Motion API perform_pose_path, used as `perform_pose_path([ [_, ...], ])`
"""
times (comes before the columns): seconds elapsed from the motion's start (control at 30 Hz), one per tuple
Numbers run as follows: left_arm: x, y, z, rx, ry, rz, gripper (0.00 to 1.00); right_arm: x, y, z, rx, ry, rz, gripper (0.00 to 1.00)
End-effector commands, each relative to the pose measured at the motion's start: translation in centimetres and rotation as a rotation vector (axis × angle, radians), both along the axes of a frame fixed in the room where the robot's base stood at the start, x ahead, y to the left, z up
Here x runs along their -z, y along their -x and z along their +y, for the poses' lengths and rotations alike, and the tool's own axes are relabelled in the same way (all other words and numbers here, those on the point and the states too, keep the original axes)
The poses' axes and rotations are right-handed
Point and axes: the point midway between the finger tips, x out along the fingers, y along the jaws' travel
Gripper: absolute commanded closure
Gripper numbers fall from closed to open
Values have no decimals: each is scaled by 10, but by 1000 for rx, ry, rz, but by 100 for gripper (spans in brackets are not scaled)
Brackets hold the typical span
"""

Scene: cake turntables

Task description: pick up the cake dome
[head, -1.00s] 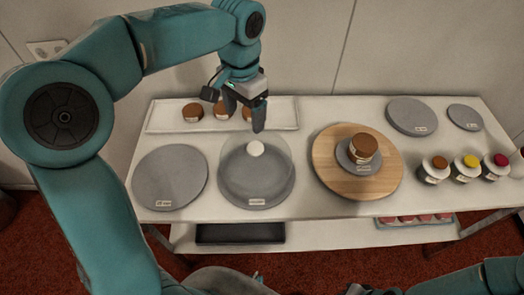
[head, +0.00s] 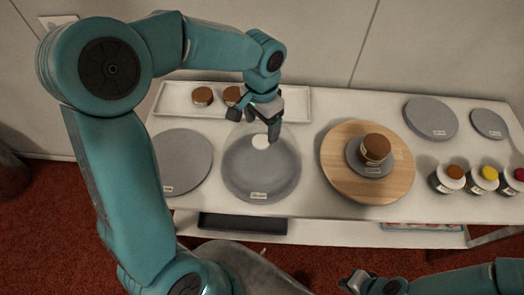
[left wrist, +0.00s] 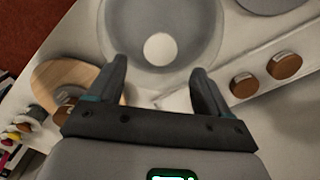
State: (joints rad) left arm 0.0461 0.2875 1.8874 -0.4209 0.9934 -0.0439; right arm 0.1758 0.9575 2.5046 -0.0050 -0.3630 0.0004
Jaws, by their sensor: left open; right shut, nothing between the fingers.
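The clear cake dome (head: 283,148) with a round white knob (head: 261,142) stands on a grey disc (head: 258,188) in the middle of the table. In the left wrist view the dome (left wrist: 185,20) and its knob (left wrist: 159,48) lie just beyond the fingertips. My left gripper (head: 256,128) is open and empty, above and close to the knob; it also shows in the left wrist view (left wrist: 160,80). The knob is not between the fingers. My right gripper (head: 362,284) is low at the bottom edge, away from the table, shut and empty.
A bare grey disc (head: 182,165) is left of the dome. A wooden board (head: 340,170) with a small cake (head: 375,148) is to its right. A white tray (head: 290,100) with small cakes lies behind. Several jars stand at the right.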

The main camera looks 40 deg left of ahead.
Motion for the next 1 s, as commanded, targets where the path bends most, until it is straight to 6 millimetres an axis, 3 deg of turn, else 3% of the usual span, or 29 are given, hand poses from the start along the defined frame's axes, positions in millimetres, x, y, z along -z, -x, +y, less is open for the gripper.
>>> perform_pose_path([
  [0.17, 13, -1, 0, 1, -1, 3, 21, -3, 0, 0, 0, 0, 0, 100],
  [0.43, 53, -2, 2, 0, 1, 1, 21, -11, 0, 0, 0, 0, 0, 100],
  [0.7, 59, -3, 2, 1, 0, -1, 21, -11, 0, 0, 0, 0, 0, 100],
  [0.73, 59, -3, 2, 1, 0, -1, 24, -11, 0, 0, 0, 0, 0, 100],
  [0.77, 59, -3, 2, 1, 0, -1, 34, -11, 0, 0, 0, 0, 0, 100],
  [0.97, 58, -3, 2, 1, 1, -1, 99, -11, 0, 0, 0, 0, 0, 100],
  [1.0, 58, -3, 2, 1, 0, -2, 100, -11, 0, 0, 0, 0, 0, 100],
])
